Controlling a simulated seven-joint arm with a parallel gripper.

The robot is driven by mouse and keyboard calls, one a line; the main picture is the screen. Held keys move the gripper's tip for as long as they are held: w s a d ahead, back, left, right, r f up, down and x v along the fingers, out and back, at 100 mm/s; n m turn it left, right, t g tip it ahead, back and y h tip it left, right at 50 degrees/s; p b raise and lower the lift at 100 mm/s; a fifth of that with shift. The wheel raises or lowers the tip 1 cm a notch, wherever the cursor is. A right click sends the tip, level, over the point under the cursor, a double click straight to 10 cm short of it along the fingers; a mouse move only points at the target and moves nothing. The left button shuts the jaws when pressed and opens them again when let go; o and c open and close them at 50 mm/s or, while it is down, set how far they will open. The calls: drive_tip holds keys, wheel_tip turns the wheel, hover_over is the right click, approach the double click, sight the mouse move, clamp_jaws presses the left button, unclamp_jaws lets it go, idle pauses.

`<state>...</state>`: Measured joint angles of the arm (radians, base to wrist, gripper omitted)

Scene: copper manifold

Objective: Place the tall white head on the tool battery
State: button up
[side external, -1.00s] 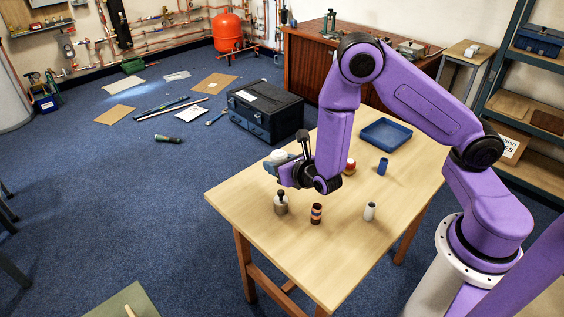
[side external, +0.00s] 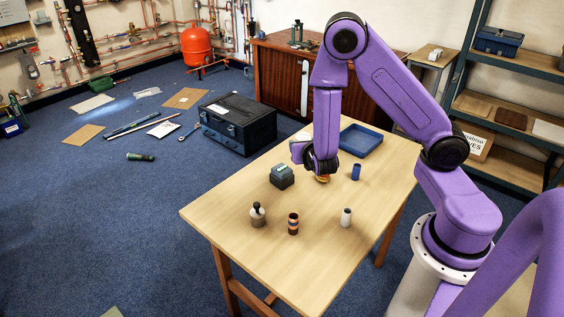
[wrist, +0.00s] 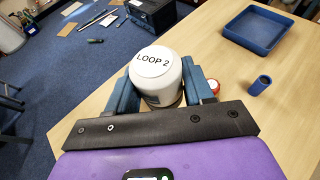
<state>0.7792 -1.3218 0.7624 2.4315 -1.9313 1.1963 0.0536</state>
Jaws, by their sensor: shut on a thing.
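The white head (wrist: 157,77), a rounded white body with a flat lid marked "LOOP 2", stands between the two blue-grey jaws of my gripper (wrist: 160,88) in the wrist view. The jaws are shut on its sides. In the side view my gripper (side external: 304,152) is at the back of the table, and only a small white part of the head (side external: 295,149) shows there. A dark block with a grey-green top, which looks like the tool battery (side external: 282,176), sits on the table in front and left of my gripper. I cannot make it out in the wrist view.
A red-topped piece (side external: 322,178) is partly hidden below my gripper. A blue cylinder (side external: 356,172) and blue tray (side external: 362,141) are right. Nearer are a black-knobbed piece (side external: 257,214), a banded cylinder (side external: 293,224) and a white cylinder (side external: 346,217).

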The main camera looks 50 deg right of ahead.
drive_tip(key=w+d+f, duration=0.1)
drive_tip(key=w+f, duration=0.2)
drive_tip(key=w, duration=0.2)
hover_over(282, 169)
wheel_tip(282, 169, down, 5)
drive_tip(key=shift+s+r, duration=0.1)
drive_tip(key=shift+r, duration=0.1)
drive_tip(key=shift+f, duration=1.7)
drive_tip(key=shift+f, duration=0.15)
drive_tip(key=o, duration=1.1)
